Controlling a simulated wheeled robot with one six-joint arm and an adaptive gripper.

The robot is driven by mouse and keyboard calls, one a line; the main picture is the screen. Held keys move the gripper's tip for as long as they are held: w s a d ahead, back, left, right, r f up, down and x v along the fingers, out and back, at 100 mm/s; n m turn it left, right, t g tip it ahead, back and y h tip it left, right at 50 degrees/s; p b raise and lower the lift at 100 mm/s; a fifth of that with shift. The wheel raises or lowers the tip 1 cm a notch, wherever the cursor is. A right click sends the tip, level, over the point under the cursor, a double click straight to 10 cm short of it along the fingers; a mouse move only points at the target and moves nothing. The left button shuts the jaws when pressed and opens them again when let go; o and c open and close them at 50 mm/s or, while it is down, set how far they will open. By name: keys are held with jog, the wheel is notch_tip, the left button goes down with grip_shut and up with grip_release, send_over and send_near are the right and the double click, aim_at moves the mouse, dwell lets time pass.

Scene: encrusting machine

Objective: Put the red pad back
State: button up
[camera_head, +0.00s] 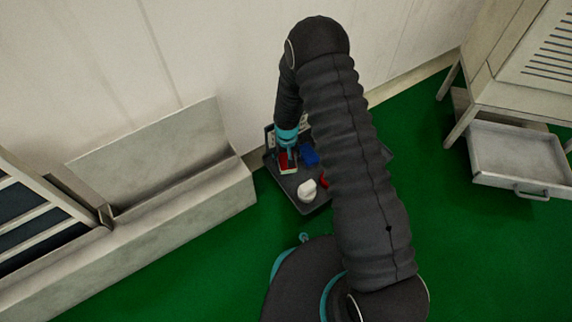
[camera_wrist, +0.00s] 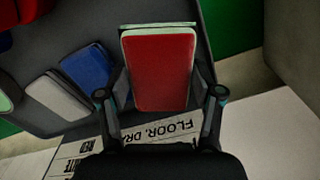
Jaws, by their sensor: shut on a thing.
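The red pad (camera_wrist: 158,72) is between the two fingers of my gripper (camera_wrist: 160,100) in the wrist view, with a pale edge along its top. My gripper is shut on it. In the head view the red pad (camera_head: 287,165) shows below my gripper (camera_head: 287,150), over the left part of a dark tray (camera_head: 309,207). I cannot tell whether the pad touches the tray.
A blue pad (camera_wrist: 88,68) and a grey-white pad (camera_wrist: 56,96) lie beside it on the tray. A label with printed words (camera_wrist: 150,130) is near my fingers. A white item (camera_head: 307,190) sits at the tray's front. A metal ledge (camera_head: 190,205) is left; green floor (camera_head: 440,230) is clear right.

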jog(key=shift+f, duration=1.9)
jog(key=shift+b, duration=0.3)
jog(key=shift+f, duration=0.2)
jog(key=o, duration=1)
jog(key=shift+s, duration=0.1)
jog(key=shift+r, duration=0.15)
